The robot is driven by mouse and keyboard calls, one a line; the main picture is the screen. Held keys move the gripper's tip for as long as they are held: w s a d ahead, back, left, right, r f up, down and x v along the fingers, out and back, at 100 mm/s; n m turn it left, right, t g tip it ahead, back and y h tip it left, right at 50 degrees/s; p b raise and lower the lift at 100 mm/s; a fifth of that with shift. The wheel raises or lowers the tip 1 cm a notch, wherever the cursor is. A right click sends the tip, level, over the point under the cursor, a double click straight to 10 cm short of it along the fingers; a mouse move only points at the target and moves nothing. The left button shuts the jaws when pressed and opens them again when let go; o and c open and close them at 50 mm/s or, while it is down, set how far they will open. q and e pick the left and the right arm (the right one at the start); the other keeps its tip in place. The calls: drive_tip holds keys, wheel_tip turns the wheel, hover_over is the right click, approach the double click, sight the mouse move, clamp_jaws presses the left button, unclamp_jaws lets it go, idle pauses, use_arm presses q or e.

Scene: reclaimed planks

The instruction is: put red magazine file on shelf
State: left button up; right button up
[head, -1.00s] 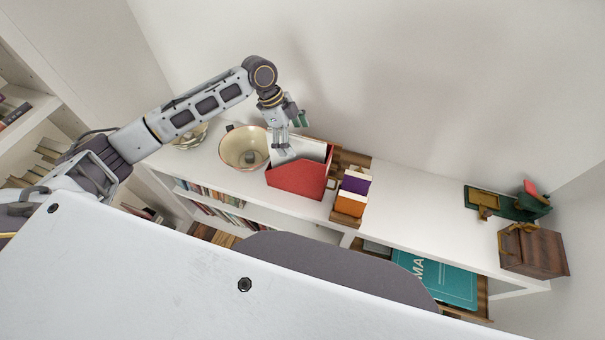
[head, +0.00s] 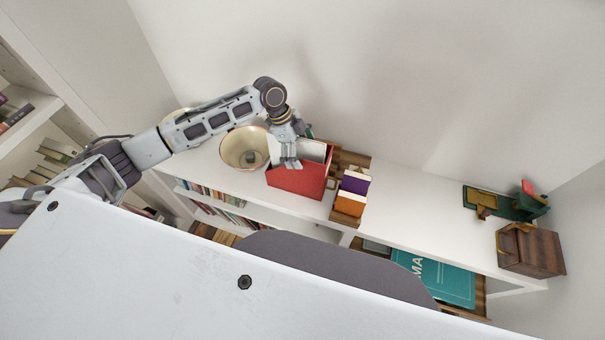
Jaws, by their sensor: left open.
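The red magazine file (head: 296,182) stands on the white top of the low shelf unit (head: 405,215), with pale papers or a white inside showing at its open top. My left gripper (head: 290,163) points down at the file's near upper edge. It is open, and its fingers overlap the file in the picture; I cannot tell whether they touch it. My right gripper is not in view.
A cream bowl (head: 240,150) stands just left of the file. A wooden holder with purple and orange books (head: 352,190) is close on its right. A wooden box (head: 532,250) and a green item (head: 510,203) sit at the far right. The top between is clear.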

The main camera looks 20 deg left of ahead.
use_arm(q)
drive_tip(key=shift+w+r, duration=0.1)
drive_tip(key=c, duration=1.9)
drive_tip(key=shift+r, duration=0.1)
wheel_tip(320, 180, up, 18)
drive_tip(key=shift+f+b, duration=0.1)
drive_tip(key=shift+b, duration=0.6)
